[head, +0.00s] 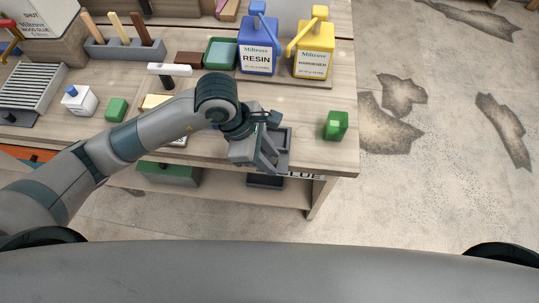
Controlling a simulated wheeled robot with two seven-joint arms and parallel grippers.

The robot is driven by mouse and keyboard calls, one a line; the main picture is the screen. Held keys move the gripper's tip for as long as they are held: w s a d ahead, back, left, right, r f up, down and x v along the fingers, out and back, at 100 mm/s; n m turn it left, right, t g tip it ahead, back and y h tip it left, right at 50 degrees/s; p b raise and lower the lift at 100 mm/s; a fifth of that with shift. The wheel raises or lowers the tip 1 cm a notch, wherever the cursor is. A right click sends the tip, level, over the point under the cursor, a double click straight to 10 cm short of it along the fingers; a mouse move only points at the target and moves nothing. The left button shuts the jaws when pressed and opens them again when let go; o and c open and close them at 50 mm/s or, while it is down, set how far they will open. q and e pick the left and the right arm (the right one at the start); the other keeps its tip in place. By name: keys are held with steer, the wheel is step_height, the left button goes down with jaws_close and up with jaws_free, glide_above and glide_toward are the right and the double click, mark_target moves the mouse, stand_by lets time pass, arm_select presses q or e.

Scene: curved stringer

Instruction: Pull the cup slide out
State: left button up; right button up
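My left arm reaches in from the left over the workbench (345,160). My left gripper (268,162) is at the bench's front edge, pointing down. It is small and partly hidden by its own wrist, so I cannot tell whether its fingers are open or shut. A grey frame-like part (284,142) shows right beside the gripper; I cannot tell whether it is touched. Below, a label with the letters "LUE" (304,175) shows on the bench front, and a dark part (264,181) hangs under the edge. The cup slide cannot be clearly made out. My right gripper is not in view.
A green block (336,125) sits right of the gripper. A blue resin jug (258,55) and a yellow hardener jug (314,52) stand behind. A green tray (220,53) and a white-headed tool (169,70) are further left. Cracked floor lies open to the right.

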arm_select(q)
steer(key=shift+r, duration=0.15)
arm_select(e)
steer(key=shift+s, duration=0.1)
arm_select(q)
steer(key=shift+w+a+r, duration=0.15)
steer(key=shift+a+r, duration=0.15)
steer(key=shift+r, duration=0.25)
steer(key=b+v, duration=0.3)
steer(key=v, duration=1.3)
steer(key=shift+b, duration=0.4)
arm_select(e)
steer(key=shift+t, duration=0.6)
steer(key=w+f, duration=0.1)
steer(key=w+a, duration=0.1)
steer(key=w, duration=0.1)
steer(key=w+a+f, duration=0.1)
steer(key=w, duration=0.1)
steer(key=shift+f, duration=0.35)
arm_select(q)
steer(key=shift+d, duration=0.15)
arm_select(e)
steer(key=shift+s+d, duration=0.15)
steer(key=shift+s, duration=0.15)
